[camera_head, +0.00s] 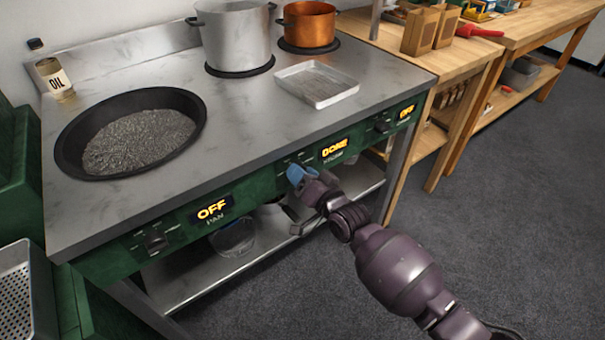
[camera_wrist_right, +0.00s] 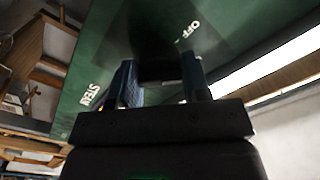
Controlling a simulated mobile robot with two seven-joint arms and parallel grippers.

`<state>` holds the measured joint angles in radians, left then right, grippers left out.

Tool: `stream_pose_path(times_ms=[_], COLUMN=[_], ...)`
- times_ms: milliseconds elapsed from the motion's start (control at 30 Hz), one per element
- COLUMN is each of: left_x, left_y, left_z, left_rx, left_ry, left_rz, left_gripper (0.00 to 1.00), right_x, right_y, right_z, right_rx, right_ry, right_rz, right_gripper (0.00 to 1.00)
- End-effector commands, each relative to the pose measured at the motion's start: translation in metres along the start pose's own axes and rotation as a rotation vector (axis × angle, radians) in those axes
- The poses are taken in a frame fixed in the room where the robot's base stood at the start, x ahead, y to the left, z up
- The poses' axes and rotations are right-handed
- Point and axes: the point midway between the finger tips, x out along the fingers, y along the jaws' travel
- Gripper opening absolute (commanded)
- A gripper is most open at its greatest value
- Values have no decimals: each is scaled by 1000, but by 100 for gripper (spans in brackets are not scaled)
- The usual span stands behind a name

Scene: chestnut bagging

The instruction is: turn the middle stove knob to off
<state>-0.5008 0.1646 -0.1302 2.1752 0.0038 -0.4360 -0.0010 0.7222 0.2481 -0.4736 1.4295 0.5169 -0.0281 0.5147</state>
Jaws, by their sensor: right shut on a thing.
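The middle stove knob (camera_wrist_right: 158,72) is dark and sits between the two fingers of my right gripper (camera_wrist_right: 158,78), which is shut on it. The green panel around it carries the white markings OFF and STEAM in the right wrist view. In the head view my right gripper (camera_head: 297,174) reaches the stove's front panel just left of the orange DONE display (camera_head: 334,149). The gripper hides the knob there. Shadow makes the knob's exact angle impossible to tell. My left gripper is not in view.
The left knob (camera_head: 156,242) is beside an OFF display (camera_head: 212,211); the right knob (camera_head: 382,125) is beside another OFF display (camera_head: 406,112). On the stovetop are a wide black pan (camera_head: 72,140), a steel pot (camera_head: 237,40), a copper pot (camera_head: 309,24) and a metal tray (camera_head: 318,84).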

Motion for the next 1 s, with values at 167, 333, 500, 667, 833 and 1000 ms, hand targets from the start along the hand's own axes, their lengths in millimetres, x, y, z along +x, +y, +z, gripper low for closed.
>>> stream_pose_path(times_ms=[167, 333, 500, 667, 833, 1000], left_x=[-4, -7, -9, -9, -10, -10], left_y=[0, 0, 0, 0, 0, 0], left_z=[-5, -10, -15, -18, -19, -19], left_rx=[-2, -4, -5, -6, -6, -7], left_ry=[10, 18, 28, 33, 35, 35], left_rz=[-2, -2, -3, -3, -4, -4], left_gripper=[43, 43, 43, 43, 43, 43], right_x=[0, 0, 0, 0, 0, 0], right_y=[-1, -1, -1, -1, 0, 0], right_z=[-3, -3, -2, -2, -1, 0], right_rx=[-169, -327, -465, -568, -645, -689], right_ry=[1, 2, 1, 2, 1, 1], right_rz=[0, 0, 1, 0, 0, 0], right_gripper=[19, 19, 19, 19, 19, 19])
